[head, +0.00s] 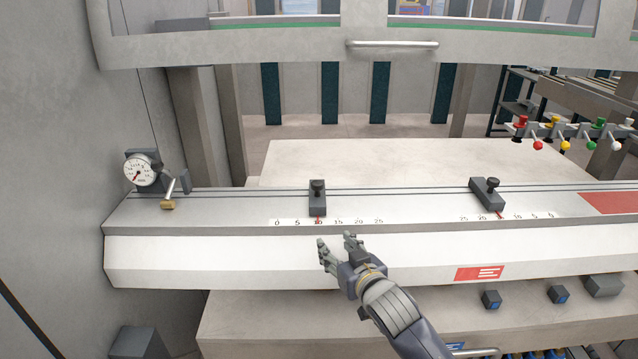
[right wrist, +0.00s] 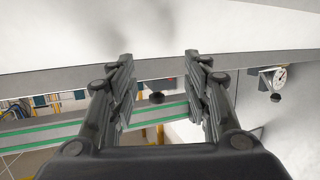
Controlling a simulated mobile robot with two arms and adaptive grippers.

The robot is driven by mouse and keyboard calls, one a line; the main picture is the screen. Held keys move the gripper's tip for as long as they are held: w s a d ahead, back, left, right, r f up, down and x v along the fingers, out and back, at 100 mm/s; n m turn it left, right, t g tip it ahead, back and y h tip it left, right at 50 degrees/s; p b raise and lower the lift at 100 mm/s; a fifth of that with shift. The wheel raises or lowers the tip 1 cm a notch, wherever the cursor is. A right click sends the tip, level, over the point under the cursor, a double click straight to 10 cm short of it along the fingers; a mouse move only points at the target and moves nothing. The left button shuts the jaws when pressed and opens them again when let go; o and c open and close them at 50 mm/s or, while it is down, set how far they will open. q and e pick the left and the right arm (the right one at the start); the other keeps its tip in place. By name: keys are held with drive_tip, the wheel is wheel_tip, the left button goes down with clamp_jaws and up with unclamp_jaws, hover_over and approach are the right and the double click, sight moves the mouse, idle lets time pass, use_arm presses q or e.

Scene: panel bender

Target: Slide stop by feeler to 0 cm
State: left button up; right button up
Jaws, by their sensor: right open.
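The stop by the feeler (head: 317,200) is a dark block with a black knob on the bender's ledge. Its red pointer is at about 10 on the left scale (head: 288,222), whose 0 is further left. The dial gauge (head: 140,172) with the brass-tipped feeler (head: 168,203) is at the ledge's left end; the gauge also shows in the right wrist view (right wrist: 279,76). My right gripper (head: 335,240) is open and empty, in front of the stop and a little right, apart from it. In the right wrist view a dark knob (right wrist: 157,97) appears between the fingers (right wrist: 158,57). My left gripper is out of view.
A second stop (head: 487,195) stands further right on the ledge, by another scale. A grey frame with a handle (head: 393,44) spans above. A grey wall (head: 60,150) closes the left side. The ledge between the gauge and the first stop is clear.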

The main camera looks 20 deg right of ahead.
sight(318, 182)
drive_tip(key=w+d+r+t+y, duration=0.1)
drive_tip(key=w+r+t, duration=0.2)
drive_tip(key=w+r, duration=0.35)
drive_tip(key=w, duration=0.2)
drive_tip(key=w+r, duration=0.1)
drive_tip(key=w, duration=0.2)
drive_tip(key=w+p, duration=0.1)
drive_tip(key=w, duration=0.1)
drive_tip(key=shift+w+a+r, duration=0.35)
drive_tip(key=shift+r, duration=0.05)
drive_tip(key=shift+w, duration=0.6)
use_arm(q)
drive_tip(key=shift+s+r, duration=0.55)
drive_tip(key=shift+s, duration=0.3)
use_arm(e)
drive_tip(key=shift+w, duration=0.3)
